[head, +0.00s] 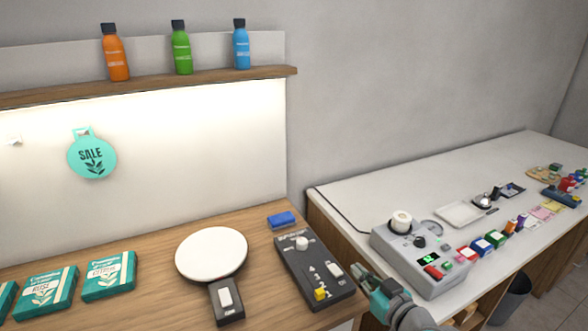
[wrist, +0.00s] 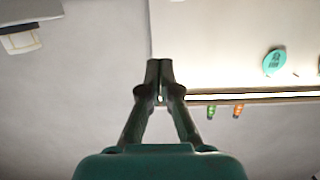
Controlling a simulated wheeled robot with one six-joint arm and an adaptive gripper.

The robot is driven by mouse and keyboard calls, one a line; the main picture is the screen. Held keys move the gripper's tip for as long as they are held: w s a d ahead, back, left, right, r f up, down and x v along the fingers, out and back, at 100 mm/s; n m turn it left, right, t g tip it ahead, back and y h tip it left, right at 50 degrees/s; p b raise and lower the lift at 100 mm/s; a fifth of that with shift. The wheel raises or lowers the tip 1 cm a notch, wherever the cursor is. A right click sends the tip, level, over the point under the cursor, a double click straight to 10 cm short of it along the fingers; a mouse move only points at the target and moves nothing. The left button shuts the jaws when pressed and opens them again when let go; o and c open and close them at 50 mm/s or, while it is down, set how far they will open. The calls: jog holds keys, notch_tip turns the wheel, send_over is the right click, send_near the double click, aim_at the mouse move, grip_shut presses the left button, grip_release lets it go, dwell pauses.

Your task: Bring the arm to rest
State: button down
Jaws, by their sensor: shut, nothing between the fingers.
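My gripper (wrist: 160,68) shows in the wrist view with its two fingers together and nothing between them. In the head view my gripper (head: 368,281) is at the lower middle, just right of the dark control box (head: 312,272) on the wooden counter. I cannot tell from this view how far it is from the box.
The wooden counter (head: 150,297) holds a round white plate device (head: 211,253), a blue block (head: 282,220) and several teal boxes (head: 109,276). A white counter (head: 370,195) at right carries a grey machine (head: 420,258) and small items. Three bottles stand on a shelf (head: 150,86).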

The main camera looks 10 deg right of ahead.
jog(key=s+a+f+m+h, duration=0.1)
jog(key=s+f+m+h, duration=0.1)
jog(key=s+f, duration=0.75)
jog(key=s+a+f+m+h, duration=0.1)
jog(key=s+f+m+h, duration=0.15)
jog(key=s+f, duration=0.7)
jog(key=a+r+v, duration=0.2)
jog(key=v, duration=2.5)
jog(key=shift+n, duration=0.45)
jog(key=shift+r+h, duration=0.15)
jog(key=shift+h, duration=0.1)
